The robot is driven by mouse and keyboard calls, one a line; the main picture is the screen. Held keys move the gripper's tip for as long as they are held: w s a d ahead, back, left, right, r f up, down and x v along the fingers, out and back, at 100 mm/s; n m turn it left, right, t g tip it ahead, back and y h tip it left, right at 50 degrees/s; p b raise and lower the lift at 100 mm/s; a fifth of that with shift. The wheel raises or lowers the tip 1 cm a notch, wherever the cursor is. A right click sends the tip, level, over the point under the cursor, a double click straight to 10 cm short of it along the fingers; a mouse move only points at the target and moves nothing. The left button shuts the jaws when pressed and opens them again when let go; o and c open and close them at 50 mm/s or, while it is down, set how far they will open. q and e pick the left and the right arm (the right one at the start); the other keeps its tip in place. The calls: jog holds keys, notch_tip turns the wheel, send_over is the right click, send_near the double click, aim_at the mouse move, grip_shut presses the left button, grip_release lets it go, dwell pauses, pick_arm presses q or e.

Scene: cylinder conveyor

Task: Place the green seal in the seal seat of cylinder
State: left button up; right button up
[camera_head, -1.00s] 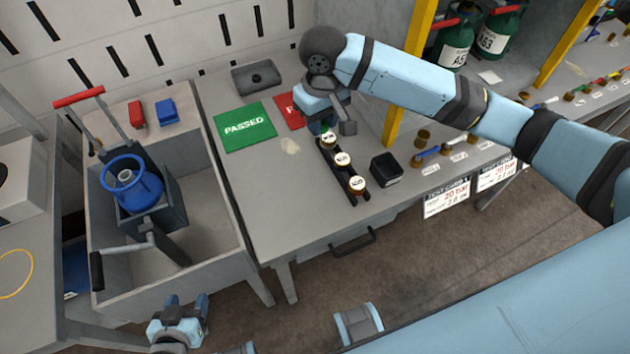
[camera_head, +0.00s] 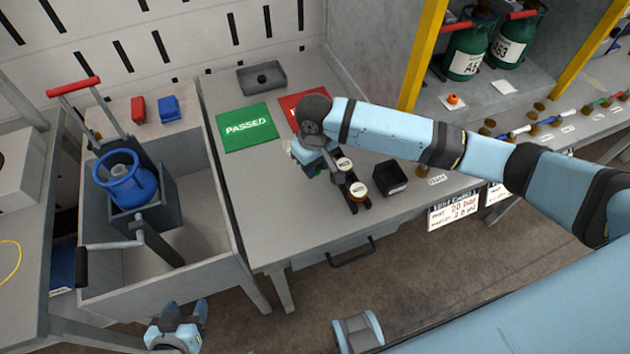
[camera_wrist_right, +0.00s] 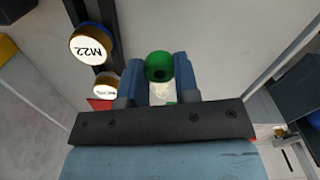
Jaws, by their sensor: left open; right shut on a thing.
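I cannot make out the seal seat in detail. My left gripper (camera_head: 185,318) is open and empty at the bottom, in front of the bin.
The black rack (camera_head: 364,206) holds round gold-rimmed gauges, one marked M22 in the wrist view. A black box (camera_head: 390,178) stands right of it. A green PASSED mat (camera_head: 247,128) and a red mat (camera_head: 296,104) lie behind. The front left of the table is clear.

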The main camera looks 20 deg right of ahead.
aim_at(315, 187)
jog(key=shift+f, duration=3.35)
jog(key=shift+f, duration=0.1)
jog(key=o, duration=1)
jog(key=shift+c, duration=0.2)
